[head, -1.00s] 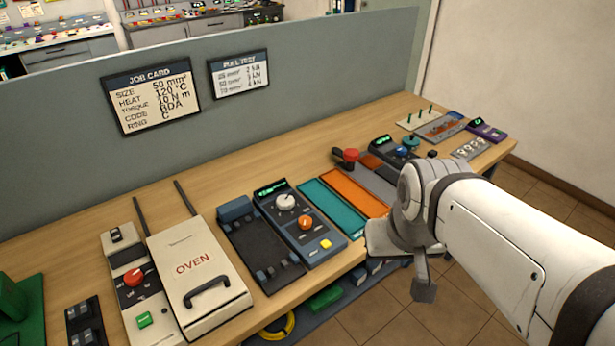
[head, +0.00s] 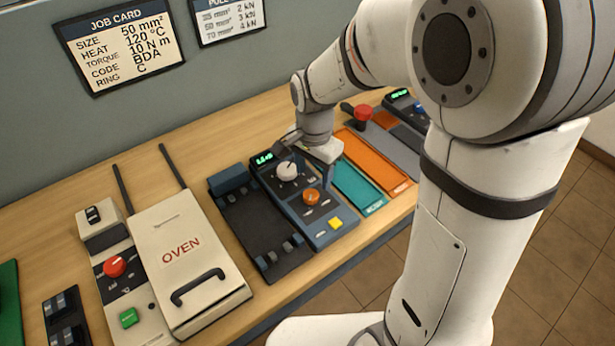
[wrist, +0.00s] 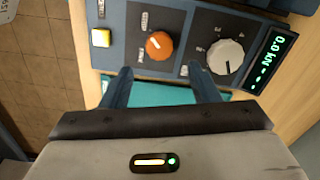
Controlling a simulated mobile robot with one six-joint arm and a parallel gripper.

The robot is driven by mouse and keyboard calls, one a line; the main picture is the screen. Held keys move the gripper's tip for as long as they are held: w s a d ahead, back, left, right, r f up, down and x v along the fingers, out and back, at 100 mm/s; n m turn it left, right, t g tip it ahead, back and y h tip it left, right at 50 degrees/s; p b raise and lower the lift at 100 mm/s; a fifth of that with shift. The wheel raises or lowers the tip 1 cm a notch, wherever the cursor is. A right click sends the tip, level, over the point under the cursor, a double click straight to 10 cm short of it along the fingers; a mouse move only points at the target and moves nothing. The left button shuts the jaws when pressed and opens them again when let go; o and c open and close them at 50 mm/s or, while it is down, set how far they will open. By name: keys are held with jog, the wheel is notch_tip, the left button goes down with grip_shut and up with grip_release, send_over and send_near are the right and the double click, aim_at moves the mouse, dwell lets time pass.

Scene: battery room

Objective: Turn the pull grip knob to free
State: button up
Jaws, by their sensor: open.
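The blue pull tester (head: 322,231) stands on the bench with a lit green display (wrist: 268,62) that reads about 0.0 kN. It carries an orange knob (head: 311,196) and a larger white knob (head: 287,171). Both also show in the wrist view, the orange knob (wrist: 159,46) left of the white knob (wrist: 226,57). The small labels are too blurred to tell which is the pull grip knob. My gripper (wrist: 161,78) is open and empty, its two fingertips over the tester's edge, short of both knobs.
A yellow button (head: 335,223) is at the tester's front end. A dark tray (head: 243,228) and the oven (head: 190,262) stand to its left. A teal tray (head: 357,188) and an orange tray (head: 374,160) lie to its right. A red knob (head: 363,115) stands behind them.

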aim_at(312, 193)
notch_tip(312, 193, down, 6)
jog(key=shift+s+a+f, duration=0.1)
jog(key=shift+f, duration=0.1)
